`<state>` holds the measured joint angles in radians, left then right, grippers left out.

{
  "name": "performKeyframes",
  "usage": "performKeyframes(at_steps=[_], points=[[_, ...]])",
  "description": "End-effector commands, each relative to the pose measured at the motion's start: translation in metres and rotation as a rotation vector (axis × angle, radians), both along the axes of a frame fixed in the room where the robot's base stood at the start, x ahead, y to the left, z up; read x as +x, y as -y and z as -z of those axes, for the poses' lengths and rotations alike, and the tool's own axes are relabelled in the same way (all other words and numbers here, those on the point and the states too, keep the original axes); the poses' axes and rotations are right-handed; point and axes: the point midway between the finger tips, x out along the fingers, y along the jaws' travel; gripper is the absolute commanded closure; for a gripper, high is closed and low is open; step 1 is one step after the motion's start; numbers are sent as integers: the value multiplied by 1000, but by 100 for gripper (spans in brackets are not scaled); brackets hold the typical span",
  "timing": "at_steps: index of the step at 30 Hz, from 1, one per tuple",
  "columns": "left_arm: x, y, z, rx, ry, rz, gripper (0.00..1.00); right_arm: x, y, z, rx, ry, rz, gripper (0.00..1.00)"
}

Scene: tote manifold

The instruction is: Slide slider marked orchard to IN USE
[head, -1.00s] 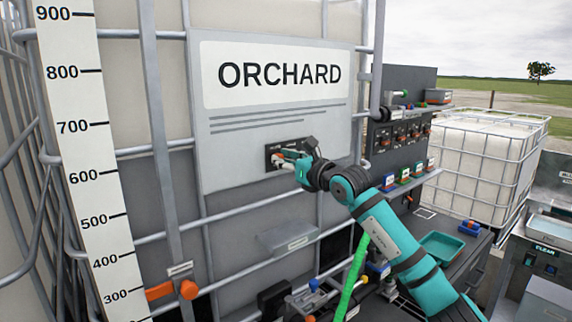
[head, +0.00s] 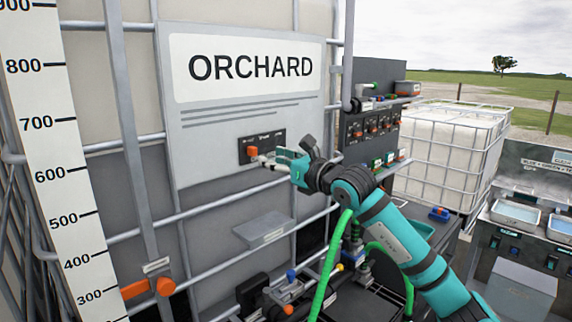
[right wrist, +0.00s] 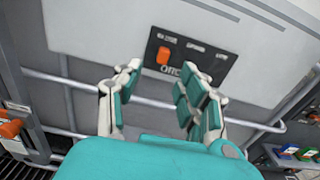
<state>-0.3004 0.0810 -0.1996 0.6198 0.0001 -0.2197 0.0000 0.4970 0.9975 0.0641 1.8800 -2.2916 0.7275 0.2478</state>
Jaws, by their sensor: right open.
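The slider plate (head: 274,143) is a small dark panel on the grey sign board (head: 215,168) under the word ORCHARD. Its orange slider knob (head: 252,152) sits at the left end of the plate. The right wrist view shows the orange knob (right wrist: 167,51) at the left of the plate (right wrist: 203,64), under the leftmost of its small labels, which are too blurred to read surely. My right gripper (head: 270,163) is just below and right of the knob. In the right wrist view its fingers (right wrist: 160,76) are spread and empty, apart from the knob. My left gripper is not in view.
A grey ledge (head: 262,232) and metal cage bars (head: 178,217) lie below the board. Orange-handled (head: 165,286) fittings and green hoses (head: 327,268) are lower down. A dark control panel (head: 355,150) and a white caged tote (head: 445,150) stand to the right.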

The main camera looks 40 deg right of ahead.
Motion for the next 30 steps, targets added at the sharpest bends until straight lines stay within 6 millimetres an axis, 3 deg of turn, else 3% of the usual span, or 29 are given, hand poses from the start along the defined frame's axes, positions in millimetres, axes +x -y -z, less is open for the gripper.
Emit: performKeyframes(at_steps=[3, 10, 30], points=[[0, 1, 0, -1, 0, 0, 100, -20, 0, 2, -2, -5, -3, 60], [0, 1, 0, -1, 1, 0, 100, -40, 1, 1, -1, -2, -3, 60], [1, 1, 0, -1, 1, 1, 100, -43, 0, 1, 2, 0, -6, 60]])
